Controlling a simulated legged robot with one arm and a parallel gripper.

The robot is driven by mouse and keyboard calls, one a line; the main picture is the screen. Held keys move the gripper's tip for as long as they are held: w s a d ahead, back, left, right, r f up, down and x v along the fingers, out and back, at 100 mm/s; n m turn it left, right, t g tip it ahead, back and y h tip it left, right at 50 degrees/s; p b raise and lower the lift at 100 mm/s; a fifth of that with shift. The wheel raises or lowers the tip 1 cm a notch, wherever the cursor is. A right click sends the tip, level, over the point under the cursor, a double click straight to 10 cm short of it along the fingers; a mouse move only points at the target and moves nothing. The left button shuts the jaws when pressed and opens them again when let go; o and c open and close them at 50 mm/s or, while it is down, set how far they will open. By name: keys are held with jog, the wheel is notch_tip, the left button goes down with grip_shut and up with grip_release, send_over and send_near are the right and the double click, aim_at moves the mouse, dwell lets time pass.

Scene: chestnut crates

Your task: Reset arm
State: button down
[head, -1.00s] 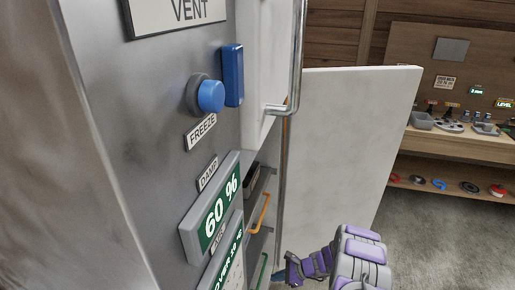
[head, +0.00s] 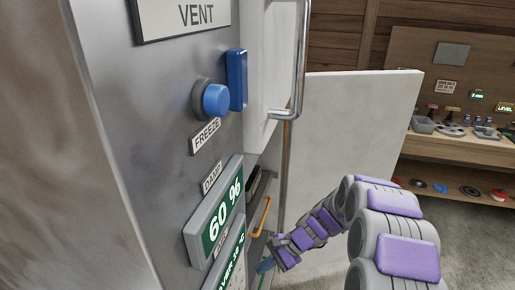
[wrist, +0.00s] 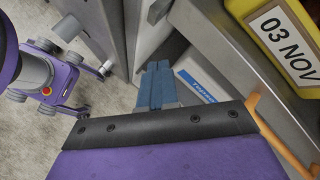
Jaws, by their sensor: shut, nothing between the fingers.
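My arm with grey and purple links reaches in at the lower right of the head view. My gripper (head: 265,266) is low beside the open cabinet, near its orange handle (head: 260,216). In the wrist view, its blue fingers (wrist: 155,86) are together with nothing between them. They point at the cabinet's lower part, near a white label with blue print (wrist: 197,87). The orange handle also shows in the wrist view (wrist: 275,132), right of the fingers.
A pale open door (head: 350,150) stands behind my arm. A wooden bench (head: 455,145) is at the back right. A yellow 03 NOV tag (wrist: 290,42) is close right.

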jog(key=s+d+r+n+g+h, duration=0.1)
jog(key=s+r+n+h, duration=0.15)
jog(key=s+r, duration=0.45)
jog(key=s+d+r+n+h, duration=0.2)
jog(key=s+r+n, duration=0.25)
jog(key=s, duration=0.45)
jog(key=s+d+r+n+h, duration=0.1)
jog(key=s+d, duration=0.3)
jog(key=s, duration=0.4)
jog(key=s+d+r+n+h, duration=0.2)
jog(key=s+d, duration=0.3)
jog(key=s, duration=0.3)
jog(key=shift+s+r+t+h, duration=0.4)
jog(key=shift+r+h, duration=0.15)
jog(key=shift+r, duration=0.3)
jog(key=shift+a, duration=0.1)
